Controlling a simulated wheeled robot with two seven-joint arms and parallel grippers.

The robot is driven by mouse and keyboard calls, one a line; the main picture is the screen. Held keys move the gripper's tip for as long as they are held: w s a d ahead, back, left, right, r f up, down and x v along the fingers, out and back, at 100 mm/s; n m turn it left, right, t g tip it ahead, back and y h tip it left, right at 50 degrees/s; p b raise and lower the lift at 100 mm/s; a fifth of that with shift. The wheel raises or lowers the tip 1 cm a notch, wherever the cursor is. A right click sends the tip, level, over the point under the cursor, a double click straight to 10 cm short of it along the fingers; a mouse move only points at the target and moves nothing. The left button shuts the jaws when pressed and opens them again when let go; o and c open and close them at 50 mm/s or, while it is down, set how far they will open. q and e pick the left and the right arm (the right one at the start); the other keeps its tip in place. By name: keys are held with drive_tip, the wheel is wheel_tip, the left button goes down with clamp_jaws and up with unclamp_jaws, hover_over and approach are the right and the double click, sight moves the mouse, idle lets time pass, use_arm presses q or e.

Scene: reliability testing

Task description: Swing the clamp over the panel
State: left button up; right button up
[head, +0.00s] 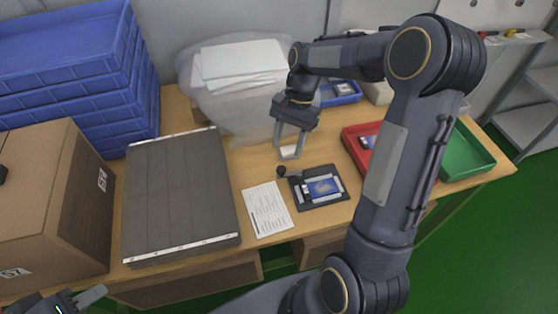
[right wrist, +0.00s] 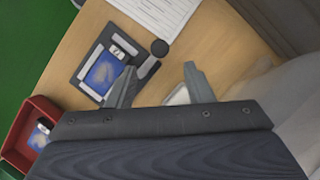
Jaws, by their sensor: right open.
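A dark fixture (head: 341,199) lies on the table with a blue panel (head: 322,187) in it. The panel also shows in the right wrist view (right wrist: 101,72). The clamp is a bar with a round black knob (head: 281,171) at the fixture's left edge in the head view. In the right wrist view the knob (right wrist: 160,48) stands beyond the fingertips, and the bar lies beside the panel. My right gripper (head: 290,155) is open behind the knob, apart from it. My left gripper (head: 83,299) is partly cut off at the bottom left; its opening cannot be told.
A printed sheet (head: 267,209) lies left of the fixture. A red tray (head: 353,148) and a green tray (head: 466,152) stand to the right. A grey panel stack (head: 180,195), a cardboard box (head: 55,200) and blue crates (head: 75,65) fill the left.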

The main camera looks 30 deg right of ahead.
sight(282, 168)
drive_tip(key=x, duration=0.6)
drive_tip(key=shift+s+a+f, duration=0.1)
drive_tip(key=shift+f, duration=0.15)
drive_tip(key=c, duration=1)
